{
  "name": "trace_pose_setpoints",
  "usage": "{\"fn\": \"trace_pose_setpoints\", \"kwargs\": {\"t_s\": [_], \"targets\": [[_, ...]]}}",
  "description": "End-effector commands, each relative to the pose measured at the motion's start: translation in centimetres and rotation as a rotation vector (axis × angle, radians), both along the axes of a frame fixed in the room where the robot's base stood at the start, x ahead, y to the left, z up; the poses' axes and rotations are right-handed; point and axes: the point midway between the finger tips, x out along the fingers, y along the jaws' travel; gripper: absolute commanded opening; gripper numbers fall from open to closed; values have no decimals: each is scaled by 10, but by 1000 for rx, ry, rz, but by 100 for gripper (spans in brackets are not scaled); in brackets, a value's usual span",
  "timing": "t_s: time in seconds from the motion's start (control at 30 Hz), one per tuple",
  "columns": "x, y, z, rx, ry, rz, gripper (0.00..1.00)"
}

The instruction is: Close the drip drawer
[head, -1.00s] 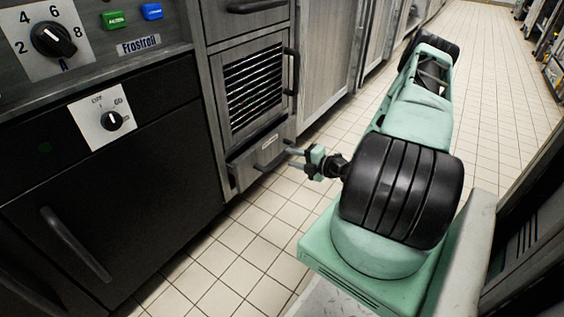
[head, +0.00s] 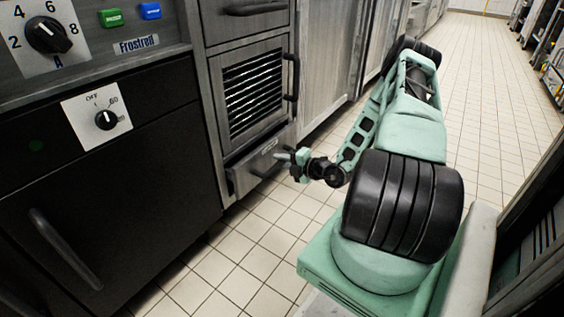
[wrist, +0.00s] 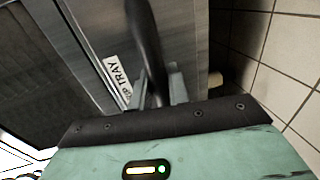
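The drip drawer (head: 254,168) is the low grey front under the louvred door, and it appears to stand out a little from the cabinet. Its white label (wrist: 118,80), partly hidden, ends in "TRAY" in the wrist view. A dark bar handle (wrist: 146,40) crosses in front of the drawer there. My gripper (head: 283,156) is at the right end of the drawer front in the head view. Its grey fingers (wrist: 160,88) look spread, with the handle bar seen between them. I cannot tell whether they touch it.
The louvred door (head: 252,90) with its black handle (head: 292,77) is just above. A dark oven front (head: 100,215) stands to the left. The tiled floor (head: 245,250) is clear in front of the drawer.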

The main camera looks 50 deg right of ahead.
Motion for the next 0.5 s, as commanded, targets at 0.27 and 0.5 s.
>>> {"fn": "trace_pose_setpoints", "kwargs": {"t_s": [0.27,0.5], "targets": [[37,3,3,-1,-1,1,0],[43,4,0,0,-1,0,0]]}}
